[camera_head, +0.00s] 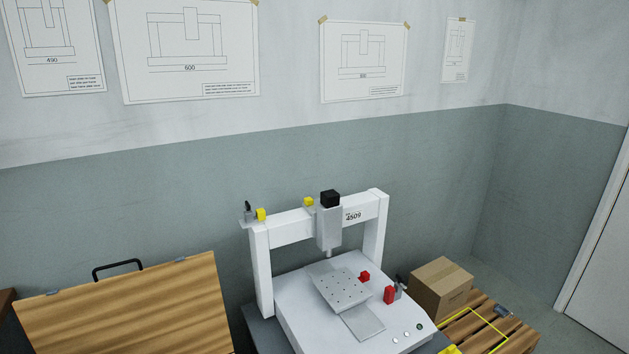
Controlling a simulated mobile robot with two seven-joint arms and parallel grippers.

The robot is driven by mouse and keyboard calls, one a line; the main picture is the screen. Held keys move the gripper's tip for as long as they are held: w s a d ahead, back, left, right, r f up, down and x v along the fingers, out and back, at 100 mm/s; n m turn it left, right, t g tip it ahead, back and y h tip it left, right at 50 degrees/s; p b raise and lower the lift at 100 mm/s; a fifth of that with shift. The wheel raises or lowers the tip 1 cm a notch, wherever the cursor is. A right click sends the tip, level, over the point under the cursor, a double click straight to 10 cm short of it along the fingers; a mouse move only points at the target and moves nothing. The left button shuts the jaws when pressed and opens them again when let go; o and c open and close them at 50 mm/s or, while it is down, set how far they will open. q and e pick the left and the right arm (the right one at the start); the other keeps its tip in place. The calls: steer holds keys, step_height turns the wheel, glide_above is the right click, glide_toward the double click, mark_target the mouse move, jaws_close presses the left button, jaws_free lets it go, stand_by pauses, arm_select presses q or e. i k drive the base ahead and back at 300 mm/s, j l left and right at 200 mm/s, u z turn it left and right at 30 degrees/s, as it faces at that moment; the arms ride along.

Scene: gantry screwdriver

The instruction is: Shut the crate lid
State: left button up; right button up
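A wooden panel (130,308) with plank grain stands raised at the lower left, and it looks like the crate lid in an open position. A black handle (117,268) sticks up at its top edge, with small grey metal pieces near that edge. The crate body is not visible, and the panel's lower part runs off the bottom of the picture. Neither of my grippers shows in the head view.
A white gantry screwdriver machine (262,268) stands right of the panel on a dark grey base. Farther right, a cardboard box (441,288) sits on a wooden pallet (517,332) with a yellow outline. A wall with drawings (362,62) is behind.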

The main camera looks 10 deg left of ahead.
mark_target(176, 305)
steer(key=u, duration=1.4)
steer(key=i+l+z, duration=0.2)
steer(key=i+j, duration=0.05)
steer(key=j, duration=0.05)
